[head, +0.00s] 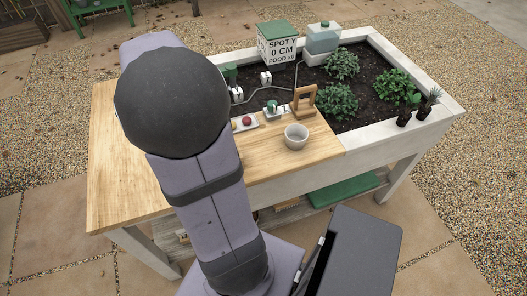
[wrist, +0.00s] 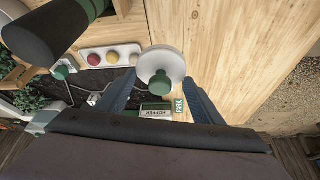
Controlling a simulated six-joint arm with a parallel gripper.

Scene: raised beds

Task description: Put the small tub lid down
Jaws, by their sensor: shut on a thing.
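The small tub lid is a round white disc (wrist: 160,62) with a green knob (wrist: 160,84), seen in the wrist view. My gripper (wrist: 160,78) is shut on it, with one dark finger on each side. The lid is over or near the wooden worktop; its height above the wood cannot be told. In the head view my own arm hides the gripper and the lid. A small round whitish open tub (head: 296,138) stands upright on the worktop, near its front right; whether it is the lid's tub cannot be told.
The pale wooden worktop (head: 125,165) has free room at left and front. A button tray (wrist: 110,56), a wooden stand (head: 304,101) and a lettered box (head: 281,50) stand around it. The soil bed (head: 365,105) with plants lies to the right.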

